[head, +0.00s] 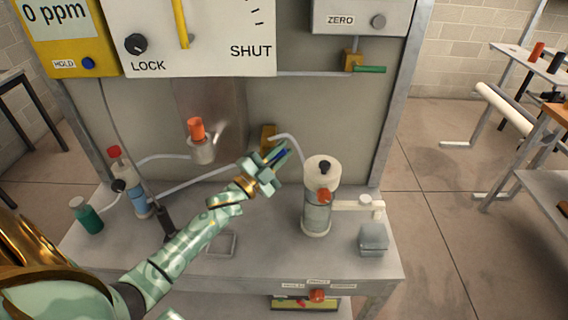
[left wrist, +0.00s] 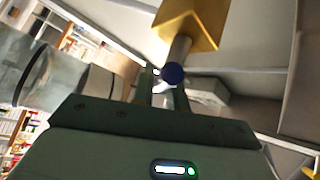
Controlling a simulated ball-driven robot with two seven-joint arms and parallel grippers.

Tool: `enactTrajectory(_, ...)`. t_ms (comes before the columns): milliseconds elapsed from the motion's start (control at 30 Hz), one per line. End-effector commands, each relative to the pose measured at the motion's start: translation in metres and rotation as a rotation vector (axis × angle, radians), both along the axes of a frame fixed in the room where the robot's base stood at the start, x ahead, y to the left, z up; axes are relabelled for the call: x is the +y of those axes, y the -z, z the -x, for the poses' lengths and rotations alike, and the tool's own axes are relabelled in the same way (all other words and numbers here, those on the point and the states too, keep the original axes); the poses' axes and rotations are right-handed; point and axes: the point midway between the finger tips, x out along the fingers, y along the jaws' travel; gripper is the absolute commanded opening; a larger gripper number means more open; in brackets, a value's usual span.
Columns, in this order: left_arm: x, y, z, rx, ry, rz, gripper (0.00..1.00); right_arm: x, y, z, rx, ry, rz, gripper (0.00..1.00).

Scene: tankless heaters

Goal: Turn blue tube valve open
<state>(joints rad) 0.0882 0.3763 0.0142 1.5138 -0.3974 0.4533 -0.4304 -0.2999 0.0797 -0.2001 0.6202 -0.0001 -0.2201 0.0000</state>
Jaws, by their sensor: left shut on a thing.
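The blue tube valve is a brass block (head: 268,137) with a blue handle (head: 280,155) at the back of the bench, against the grey panel. My left gripper (head: 275,158) reaches it from the lower left and is shut on the blue handle, partly hiding it. In the left wrist view the brass block (left wrist: 190,22) is at the top, with a grey stem and the handle's round dark blue end (left wrist: 174,74) between the fingers (left wrist: 168,98). My right gripper is not in view.
A clear cylinder (head: 317,205) with a white top stands right of the gripper. An orange-capped fitting (head: 196,132) and a blue-filled tube (head: 139,202) are to the left. A similar brass valve with a green handle (head: 370,69) is higher on the right.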

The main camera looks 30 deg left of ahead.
Motion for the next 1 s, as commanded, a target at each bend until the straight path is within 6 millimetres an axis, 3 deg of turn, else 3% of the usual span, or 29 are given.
enactTrajectory(33,0.0,0.006,0.0,-0.018,-0.001,0.041,0.0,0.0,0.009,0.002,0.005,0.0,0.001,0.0)
enactTrajectory(400,0.01,-0.006,0.006,-0.202,-0.002,0.34,0.0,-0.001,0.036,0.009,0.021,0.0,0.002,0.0)
enactTrajectory(1000,0.024,-0.015,0.015,-0.415,-0.001,0.686,0.0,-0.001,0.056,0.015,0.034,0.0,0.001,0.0)
